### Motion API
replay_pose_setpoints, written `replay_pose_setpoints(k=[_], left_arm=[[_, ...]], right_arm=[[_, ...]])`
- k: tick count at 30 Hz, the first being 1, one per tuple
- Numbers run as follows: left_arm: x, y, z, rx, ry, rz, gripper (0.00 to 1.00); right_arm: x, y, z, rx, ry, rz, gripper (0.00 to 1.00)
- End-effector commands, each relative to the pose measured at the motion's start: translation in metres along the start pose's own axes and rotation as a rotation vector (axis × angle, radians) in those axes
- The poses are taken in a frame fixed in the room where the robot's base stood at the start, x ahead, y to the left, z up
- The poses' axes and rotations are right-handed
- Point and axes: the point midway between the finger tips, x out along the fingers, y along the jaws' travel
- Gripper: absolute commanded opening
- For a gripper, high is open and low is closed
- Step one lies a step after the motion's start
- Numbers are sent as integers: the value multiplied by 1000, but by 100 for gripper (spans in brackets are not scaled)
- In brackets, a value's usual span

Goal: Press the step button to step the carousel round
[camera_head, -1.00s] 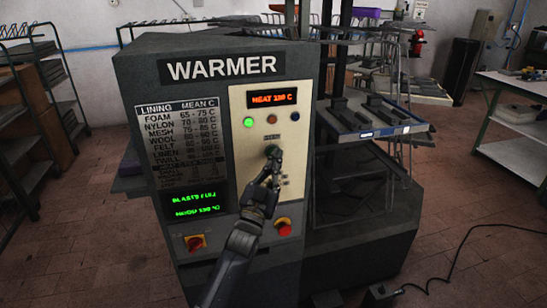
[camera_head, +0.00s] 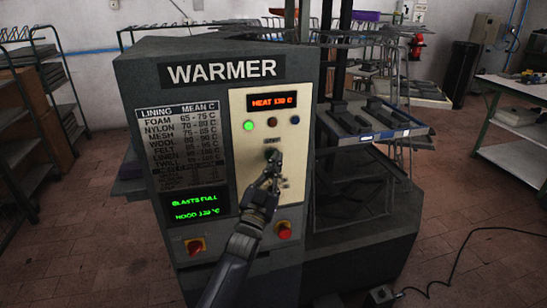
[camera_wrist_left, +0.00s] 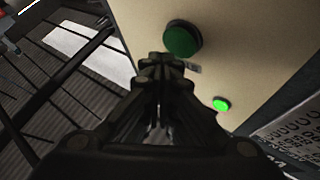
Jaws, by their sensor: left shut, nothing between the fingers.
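The grey warmer cabinet (camera_head: 135,75) stands in the middle of the head view, with a pale control panel (camera_head: 298,170) on its front. My left gripper (camera_head: 272,162) is shut and empty in front of the panel's middle. It hides most of the round button there. In the left wrist view a dark green round button (camera_wrist_left: 182,38) shows just beyond and to the right of my shut left fingertips (camera_wrist_left: 160,66). I cannot tell whether they touch it. My right gripper is not in view.
A lit green lamp (camera_head: 248,125) and an orange heat display (camera_head: 272,102) sit higher on the panel. Two red knobs (camera_head: 195,245) (camera_head: 284,230) are below. A rack with trays (camera_head: 372,128) stands right of the cabinet. A cable (camera_head: 450,265) lies on the floor.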

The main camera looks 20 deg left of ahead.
Motion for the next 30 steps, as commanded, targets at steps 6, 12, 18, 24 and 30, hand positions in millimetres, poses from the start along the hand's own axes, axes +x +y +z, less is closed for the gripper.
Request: replay_pose_setpoints(k=[6,12,18,24,30], left_arm=[[0,0,0,0,0,0,0],[0,0,1,0,0,0,0],[5,-4,4,1,1,0,0],[6,-4,4,0,0,0,0],[6,-4,4,0,0,0,0]], right_arm=[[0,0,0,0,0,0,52],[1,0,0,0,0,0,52],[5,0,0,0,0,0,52],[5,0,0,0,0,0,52],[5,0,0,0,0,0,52]])
